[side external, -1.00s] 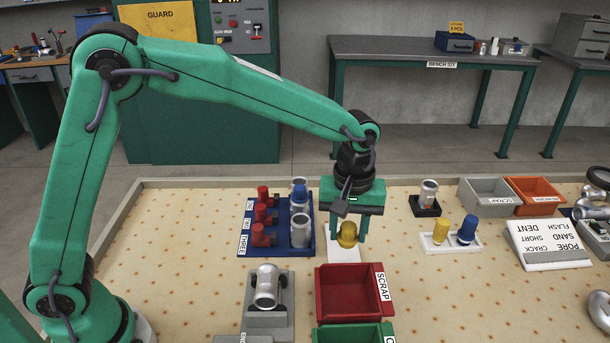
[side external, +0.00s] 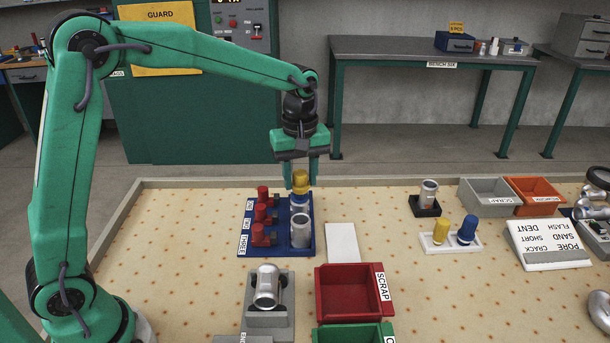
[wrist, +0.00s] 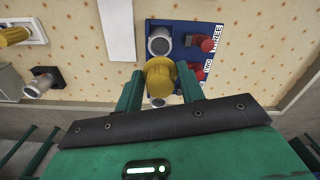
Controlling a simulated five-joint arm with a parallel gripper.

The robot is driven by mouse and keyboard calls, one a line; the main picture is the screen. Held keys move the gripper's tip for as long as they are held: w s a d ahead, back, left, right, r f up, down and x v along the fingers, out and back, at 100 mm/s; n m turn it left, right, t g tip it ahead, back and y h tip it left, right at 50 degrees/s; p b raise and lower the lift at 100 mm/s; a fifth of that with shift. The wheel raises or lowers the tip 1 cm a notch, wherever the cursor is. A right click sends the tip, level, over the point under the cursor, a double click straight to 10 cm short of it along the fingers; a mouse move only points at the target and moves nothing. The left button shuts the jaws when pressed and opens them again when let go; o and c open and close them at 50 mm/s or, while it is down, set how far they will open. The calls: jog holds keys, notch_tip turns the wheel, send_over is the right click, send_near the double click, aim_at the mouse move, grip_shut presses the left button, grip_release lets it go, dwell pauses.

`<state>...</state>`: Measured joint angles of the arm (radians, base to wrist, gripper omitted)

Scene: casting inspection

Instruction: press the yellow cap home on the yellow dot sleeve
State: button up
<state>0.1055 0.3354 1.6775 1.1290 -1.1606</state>
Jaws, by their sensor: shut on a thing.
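The yellow cap (side external: 300,177) is held between the fingers of my gripper (side external: 300,184), above the far end of the blue rack (side external: 274,249). In the wrist view the cap (wrist: 160,76) sits between both green fingertips. A pale sleeve (side external: 299,208) stands below the cap, and another sleeve (side external: 301,231) stands open at the near end of the rack. The wrist view shows that open sleeve (wrist: 159,41) too. I cannot tell whether the cap touches the sleeve below it, and no yellow dot is readable.
Red parts (side external: 263,236) line the rack's left side. A bare white pad (side external: 342,243) lies to its right. A metal casting (side external: 266,286) sits on a grey fixture, beside a red scrap bin (side external: 347,293). A white tray (side external: 450,246) holds a yellow and a blue cap.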

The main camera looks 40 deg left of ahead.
jog(key=shift+f, duration=0.2)
jog(key=shift+f, duration=2.7)
jog(key=shift+f, duration=1.75)
dwell(1.3)
jog(key=o, duration=1)
jog(key=shift+r, duration=3.95)
